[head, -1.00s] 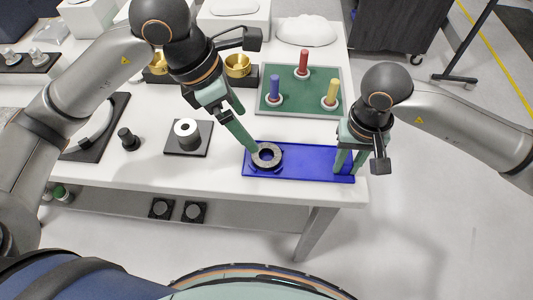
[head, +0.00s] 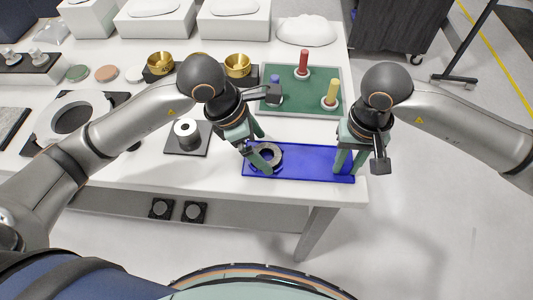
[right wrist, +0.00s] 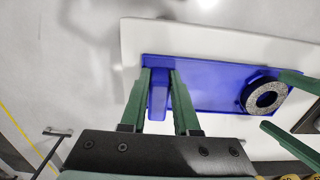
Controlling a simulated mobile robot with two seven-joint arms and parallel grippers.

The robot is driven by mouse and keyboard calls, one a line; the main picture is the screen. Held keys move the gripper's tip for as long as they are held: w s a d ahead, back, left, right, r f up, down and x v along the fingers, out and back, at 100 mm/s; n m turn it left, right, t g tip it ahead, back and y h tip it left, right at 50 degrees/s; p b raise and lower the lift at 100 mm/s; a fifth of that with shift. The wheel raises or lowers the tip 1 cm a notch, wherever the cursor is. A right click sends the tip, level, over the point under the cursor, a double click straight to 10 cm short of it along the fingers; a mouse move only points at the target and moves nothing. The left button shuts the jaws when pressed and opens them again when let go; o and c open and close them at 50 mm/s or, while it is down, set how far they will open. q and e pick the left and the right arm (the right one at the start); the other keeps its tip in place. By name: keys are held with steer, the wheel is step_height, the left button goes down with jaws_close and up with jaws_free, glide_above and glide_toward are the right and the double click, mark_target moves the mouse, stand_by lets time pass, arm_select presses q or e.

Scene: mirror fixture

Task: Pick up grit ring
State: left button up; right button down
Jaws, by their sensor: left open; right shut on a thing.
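The grit ring (head: 276,157), a dark grey speckled ring, lies at the left end of the blue tray (head: 310,163). It also shows in the right wrist view (right wrist: 252,96), sitting in a dark round seat. My left gripper (head: 265,153) is open at the ring, with one green finger on its near side and the other towards its far side. In the right wrist view its fingertips (right wrist: 273,100) are apart beside the ring; contact cannot be told. My right gripper (head: 349,163) is shut on the tray's narrow blue handle (right wrist: 157,100) at the right end.
Behind the tray a green board (head: 305,97) holds red, blue and yellow pegs. A black square base with a white-topped spool (head: 187,133) stands to the left. Brass cups (head: 237,65) stand farther back. The table's front edge is close to the tray.

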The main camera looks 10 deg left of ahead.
arm_select(q)
steer(key=shift+x, duration=0.8)
steer(key=shift+c, duration=0.4)
steer(key=shift+r, duration=0.1)
jaws_close()
